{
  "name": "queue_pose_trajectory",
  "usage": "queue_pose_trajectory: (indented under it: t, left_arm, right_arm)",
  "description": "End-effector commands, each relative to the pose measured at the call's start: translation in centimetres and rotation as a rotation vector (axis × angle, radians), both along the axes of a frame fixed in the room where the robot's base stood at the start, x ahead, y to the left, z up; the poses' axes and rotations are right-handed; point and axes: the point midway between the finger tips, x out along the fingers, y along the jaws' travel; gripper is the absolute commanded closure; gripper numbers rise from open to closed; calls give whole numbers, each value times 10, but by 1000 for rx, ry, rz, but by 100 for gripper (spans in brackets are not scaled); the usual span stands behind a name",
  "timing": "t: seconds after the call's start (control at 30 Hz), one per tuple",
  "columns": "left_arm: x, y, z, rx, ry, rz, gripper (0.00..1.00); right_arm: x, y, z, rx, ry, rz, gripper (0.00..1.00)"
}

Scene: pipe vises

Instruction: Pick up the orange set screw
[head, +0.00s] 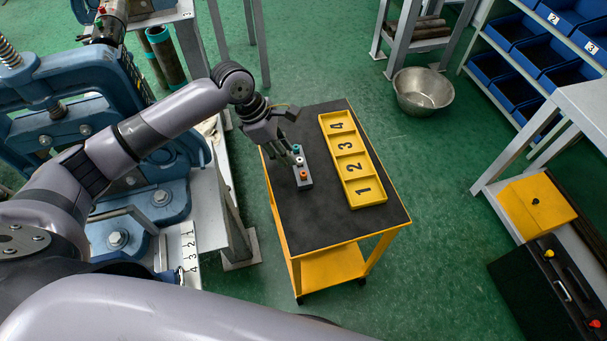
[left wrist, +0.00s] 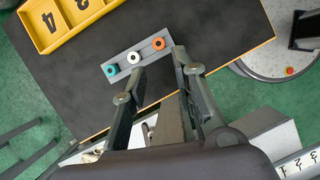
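A small grey block (left wrist: 146,52) stands on the dark top of a yellow cart (head: 328,223) and holds three set screws in a row. The orange set screw (left wrist: 158,43) is at one end, the white one (left wrist: 134,57) in the middle and the teal one (left wrist: 111,69) at the other end. In the head view the orange screw (head: 304,175) is at the near end of the block. My left gripper (left wrist: 157,63) is open and empty, its fingers pointing toward the block's orange end. In the head view the left gripper (head: 291,158) is close beside the block. My right gripper is not seen.
A yellow tray (head: 366,190) with numbered compartments lies to the right of the block on the cart. Large blue vises (head: 160,198) stand at the left. A metal bowl (head: 423,91) is on the floor, with blue bins (head: 515,30) behind. Open cart surface lies nearer me.

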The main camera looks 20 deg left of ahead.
Motion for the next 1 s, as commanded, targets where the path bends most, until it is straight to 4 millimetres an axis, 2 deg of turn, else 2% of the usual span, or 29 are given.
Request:
queue_pose_trajectory:
  t: [0.13, 0.4, 0.7, 1.0]
  left_arm:
    - [3, -10, -25, -1, 1, 0, 74]
    - [5, -18, -44, 0, -1, -2, 74]
    - [10, -37, -80, 0, 0, -1, 74]
    - [11, -38, -85, 1, -3, -1, 74]
  right_arm:
    - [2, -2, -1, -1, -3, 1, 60]
    - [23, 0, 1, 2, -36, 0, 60]
    - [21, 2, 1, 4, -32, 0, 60]
    - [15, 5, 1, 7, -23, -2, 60]
